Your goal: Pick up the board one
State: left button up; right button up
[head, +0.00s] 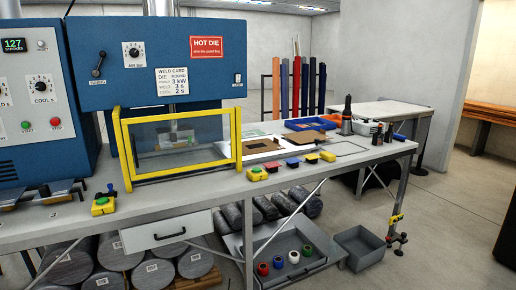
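Several flat pieces lie on the right part of the workbench (375,158). A brown board (311,136) lies in front of a blue tray (301,125). A white sheet with a brown panel (258,144) lies just right of the yellow guard. A pale flat sheet with a dark outline (345,148) lies near the front right. I cannot tell which of these is board one, as no label is readable. Neither of my grippers is in view.
The blue welder (150,62) with its yellow-framed clear guard (180,146) stands at left. Coloured button boxes (292,163) line the bench's front edge. A dark bottle-like tool (347,115) stands at right.

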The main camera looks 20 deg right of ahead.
aim_at(263, 145)
jog(key=i+l, duration=0.25)
jog(key=i+l+u, duration=0.15)
jog(key=l, duration=0.35)
jog(key=i+l, duration=0.35)
jog(key=u, duration=0.05)
